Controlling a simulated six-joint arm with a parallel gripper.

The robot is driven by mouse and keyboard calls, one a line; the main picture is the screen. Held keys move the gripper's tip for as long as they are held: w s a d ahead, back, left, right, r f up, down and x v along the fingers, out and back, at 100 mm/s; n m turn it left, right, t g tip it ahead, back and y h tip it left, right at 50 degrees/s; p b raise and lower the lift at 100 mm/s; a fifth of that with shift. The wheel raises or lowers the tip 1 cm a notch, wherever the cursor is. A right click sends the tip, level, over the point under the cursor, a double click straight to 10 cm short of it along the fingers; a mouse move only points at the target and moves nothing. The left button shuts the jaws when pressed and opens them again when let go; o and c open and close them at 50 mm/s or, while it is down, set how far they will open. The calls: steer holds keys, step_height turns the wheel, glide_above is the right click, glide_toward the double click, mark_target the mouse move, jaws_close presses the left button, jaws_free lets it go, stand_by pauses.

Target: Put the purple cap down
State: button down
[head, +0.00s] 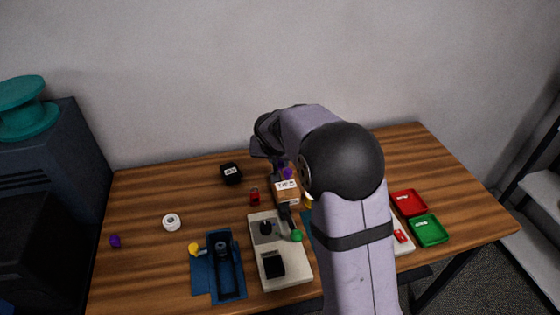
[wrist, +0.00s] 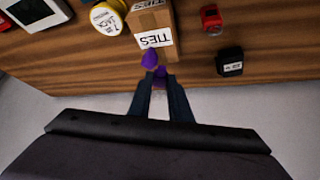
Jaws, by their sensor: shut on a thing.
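My gripper (wrist: 160,82) is shut on a purple cap (wrist: 161,73), which shows between the fingertips in the wrist view. A purple piece (wrist: 150,59) shows just beyond the fingertips, against the TIES box; I cannot tell whether it is part of the held cap or separate. In the head view purple (head: 287,173) shows at the upper edge of the cardboard TIES box (head: 287,196), beside my arm. Whether it touches the box is unclear. Another purple object (head: 115,241) lies at the table's left end. My arm hides part of the table.
A black labelled box (head: 231,173) and a red object (head: 254,196) stand left of the TIES box. A white roll (head: 171,222), blue tray (head: 226,268), red tray (head: 409,203) and green tray (head: 430,230) are on the table. The back left is clear wood.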

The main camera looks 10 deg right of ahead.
steer(key=shift+f, duration=0.25)
steer(key=c, duration=1.6)
jaws_free()
steer(key=shift+c, duration=0.2)
steer(key=shift+r, duration=0.2)
steer(key=shift+r+p, duration=0.55)
steer(key=shift+p, duration=0.15)
steer(key=b+v, duration=0.3)
steer(key=v, duration=0.8)
steer(key=shift+s+a+r, duration=0.15)
steer(key=shift+s+r, duration=0.05)
steer(key=shift+r, duration=0.15)
